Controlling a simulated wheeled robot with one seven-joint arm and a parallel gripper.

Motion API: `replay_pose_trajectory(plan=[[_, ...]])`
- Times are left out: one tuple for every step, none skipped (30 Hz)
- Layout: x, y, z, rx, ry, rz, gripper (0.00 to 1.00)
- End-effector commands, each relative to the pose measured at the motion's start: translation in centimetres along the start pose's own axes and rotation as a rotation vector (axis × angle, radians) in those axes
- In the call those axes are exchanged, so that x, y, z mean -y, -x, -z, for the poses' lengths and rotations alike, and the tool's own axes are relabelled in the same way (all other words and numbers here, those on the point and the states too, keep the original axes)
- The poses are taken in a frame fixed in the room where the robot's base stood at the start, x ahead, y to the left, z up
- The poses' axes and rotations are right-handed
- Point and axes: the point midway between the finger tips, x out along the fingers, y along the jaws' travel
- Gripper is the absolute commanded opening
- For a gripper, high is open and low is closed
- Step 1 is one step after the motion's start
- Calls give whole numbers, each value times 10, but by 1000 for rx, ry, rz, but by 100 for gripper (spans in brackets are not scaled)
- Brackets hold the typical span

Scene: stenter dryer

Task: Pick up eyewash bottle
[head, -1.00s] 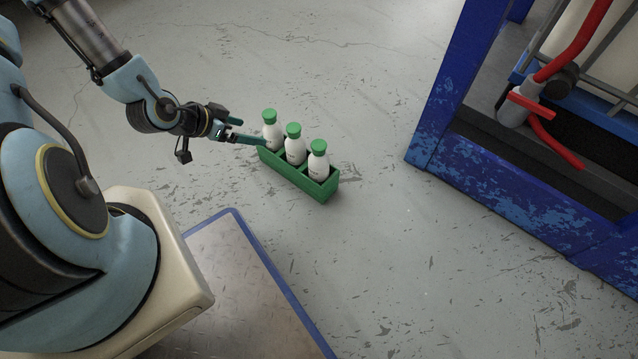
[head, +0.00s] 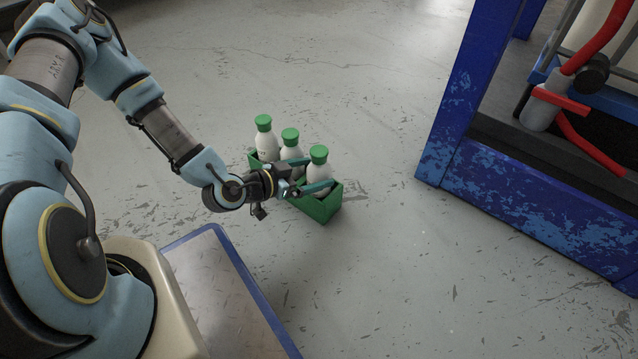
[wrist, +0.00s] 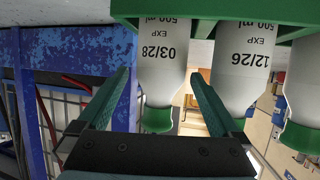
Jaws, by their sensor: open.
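Three white eyewash bottles with green caps stand upright in a green carrier (head: 318,209) on the floor. My open gripper (head: 319,172) reaches level from the left, with its fingers on either side of the nearest, rightmost bottle (head: 318,155). The middle bottle (head: 290,137) and the far left bottle (head: 265,124) stand beside it. The wrist view appears upside down: the bottle marked 03/28 (wrist: 162,72) lies between the finger lines, with the bottle marked 12/26 (wrist: 240,75) to its right. Whether a finger touches a bottle cannot be told.
A worn blue machine frame (head: 530,215) with a red hose (head: 585,45) stands at the right. Bare grey floor surrounds the carrier.

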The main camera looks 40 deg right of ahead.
Motion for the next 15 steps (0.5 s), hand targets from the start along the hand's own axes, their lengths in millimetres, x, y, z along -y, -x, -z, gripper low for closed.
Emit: replay_pose_trajectory(plan=[[0,-3,-1,0,0,0,100],[0,-5,-1,0,0,0,100],[0,-8,-1,-1,-1,0,100],[0,-12,-2,-2,-1,-1,100],[0,-16,-2,-2,-1,-1,100],[0,-22,-2,-1,-1,-2,100],[0,-26,-2,-2,-1,-2,100],[1,-30,-2,-2,-1,-1,100],[1,-35,-1,-1,-1,0,100],[1,-39,-1,-1,-1,-1,100],[1,-43,0,-1,-1,-1,100],[1,-47,0,0,-1,-1,100],[1,-49,0,0,-1,-1,100],[1,-51,1,0,-1,-1,100],[1,-53,2,0,0,-1,100]])
